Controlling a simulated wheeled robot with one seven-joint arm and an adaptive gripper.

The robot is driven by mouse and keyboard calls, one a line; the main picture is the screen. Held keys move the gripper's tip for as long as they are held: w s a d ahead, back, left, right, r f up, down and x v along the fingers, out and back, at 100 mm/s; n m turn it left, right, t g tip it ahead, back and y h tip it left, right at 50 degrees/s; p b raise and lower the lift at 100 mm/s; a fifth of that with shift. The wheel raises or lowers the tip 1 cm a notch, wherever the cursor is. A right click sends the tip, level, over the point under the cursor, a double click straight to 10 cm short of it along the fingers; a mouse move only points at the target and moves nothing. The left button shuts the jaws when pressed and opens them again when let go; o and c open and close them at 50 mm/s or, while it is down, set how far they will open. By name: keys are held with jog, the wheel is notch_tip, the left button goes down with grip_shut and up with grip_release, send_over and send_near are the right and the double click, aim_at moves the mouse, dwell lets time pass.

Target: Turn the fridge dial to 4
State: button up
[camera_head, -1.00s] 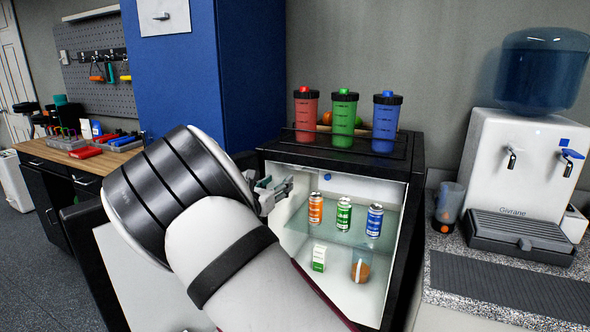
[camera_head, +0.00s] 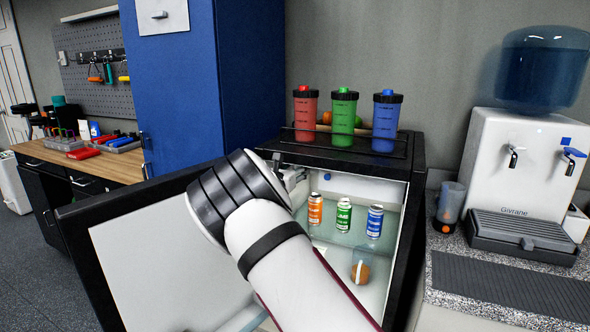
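The small black fridge (camera_head: 415,205) stands open, with its door (camera_head: 150,262) swung out to the left. A small round blue knob (camera_head: 327,177), which looks like the dial, sits high inside the fridge on the left. Its numbers and pointer are too small to read. My gripper (camera_head: 297,174) is at the upper left of the fridge opening, a little left of the knob in the picture. I cannot tell whether it touches anything. My arm hides most of the gripper, so its finger opening is unclear.
Orange (camera_head: 315,209), green (camera_head: 344,214) and blue (camera_head: 375,221) cans stand on the glass shelf, with a cup holding something orange-brown (camera_head: 360,272) below. Three shaker bottles (camera_head: 343,118) stand on top in a rack. A water dispenser (camera_head: 520,170) is at right.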

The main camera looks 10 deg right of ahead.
jog(key=shift+c, duration=0.4)
grip_shut()
